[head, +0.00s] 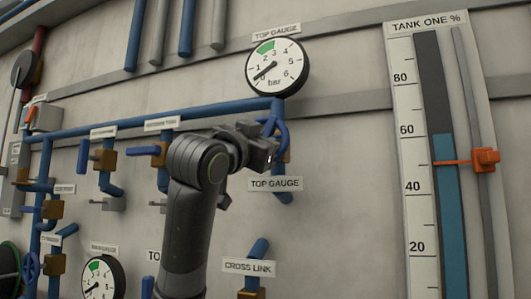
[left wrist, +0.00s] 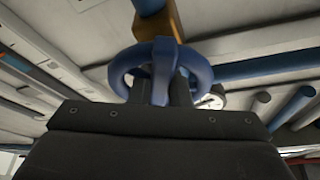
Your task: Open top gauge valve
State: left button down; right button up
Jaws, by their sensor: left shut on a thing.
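The top gauge valve has a blue handwheel (head: 281,133) on a brass body, below the round top gauge (head: 277,68) and above the "TOP GAUGE" label (head: 275,184). The gauge's black needle points toward the low end of its scale. My left gripper (head: 270,155) reaches the wheel from the left and is shut on it. In the left wrist view the blue wheel (left wrist: 125,72) stands in front of its brass body (left wrist: 158,24), with my dark fingers (left wrist: 163,92) at its rim and spoke. My gripper hides part of the wheel in the head view. My right gripper is not in view.
Blue pipes (head: 190,121) with several other brass valves run along the wall to the left. A "CROSS LINK" valve (head: 252,285) sits below. The tank one level panel (head: 410,150) with an orange pointer (head: 486,160) stands at right. Bare wall lies between.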

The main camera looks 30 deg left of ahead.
pick_arm(q)
jog(key=shift+f+n+y+b, duration=0.1)
jog(key=shift+n+y+b, duration=0.9)
jog(key=shift+n, duration=1)
jog(key=c, duration=1.4)
grip_release()
jog(key=shift+o, duration=0.2)
jog(key=b+v, duration=0.8)
jog(key=v, duration=0.9)
jog(key=shift+b, duration=0.4)
jog(key=shift+s+f, duration=0.1)
jog(key=shift+f, duration=0.05)
